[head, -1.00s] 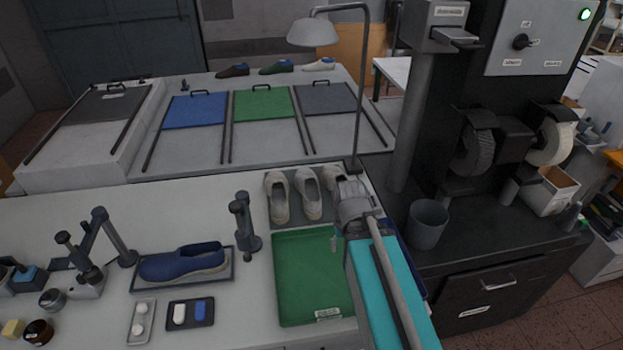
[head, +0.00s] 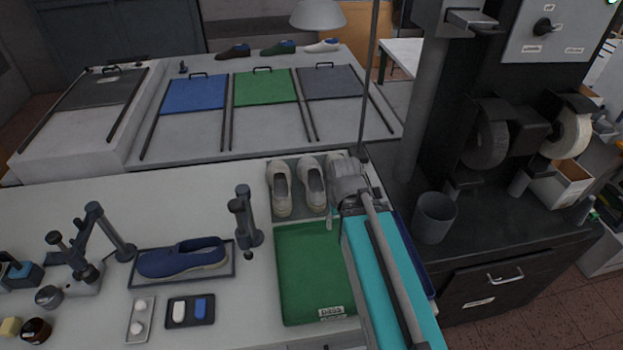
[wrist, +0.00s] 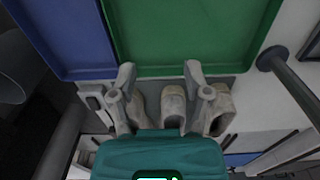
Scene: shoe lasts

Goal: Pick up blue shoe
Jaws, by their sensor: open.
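A blue shoe (head: 183,258) with a pale sole lies on a dark tray (head: 139,280) on the white bench, left of centre in the head view. Another blue shoe is not visible in the wrist view. My gripper (head: 334,208) is at the right of the bench, near the green tray (head: 310,285) and the beige shoes (head: 311,185), well to the right of the blue shoe. In the wrist view my gripper (wrist: 160,75) has its two fingers apart with nothing between them, above the green tray's edge (wrist: 180,72) and the beige shoes (wrist: 173,104).
A dark jointed stand (head: 244,225) rises right of the blue shoe, and another (head: 104,230) rises to its left. A small dark tray (head: 190,322) lies in front. A lamp pole (head: 368,90) stands behind my arm. A grinding machine (head: 490,140) is at the right.

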